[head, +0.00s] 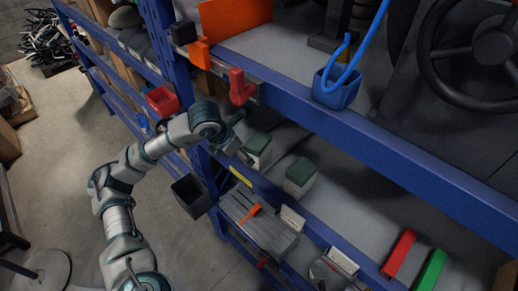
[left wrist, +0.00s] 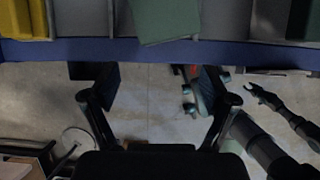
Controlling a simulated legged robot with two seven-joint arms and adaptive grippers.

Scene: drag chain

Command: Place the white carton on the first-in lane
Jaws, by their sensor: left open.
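Two pale cartons with dark green tops stand on the middle shelf in the head view, one near my left gripper (head: 258,147) and one further right (head: 301,174). Two small white boxes sit lower, one at the shelf edge (head: 292,219) and one further right (head: 342,262). I cannot tell which is the task's white carton, nor which lane is first-in. My left gripper (head: 235,135) is beside the nearer green-topped carton. In the left wrist view my left gripper (left wrist: 160,82) is open and empty, its fingers apart below the shelf edge. My right gripper does not show clearly.
A blue rack beam (head: 380,150) runs above the cartons. A red hook-shaped part (head: 240,88) and a blue cup (head: 336,91) are on it. A black bin (head: 191,196) hangs at the rack's side. In the left wrist view a green block (left wrist: 165,18) overhangs the shelf edge.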

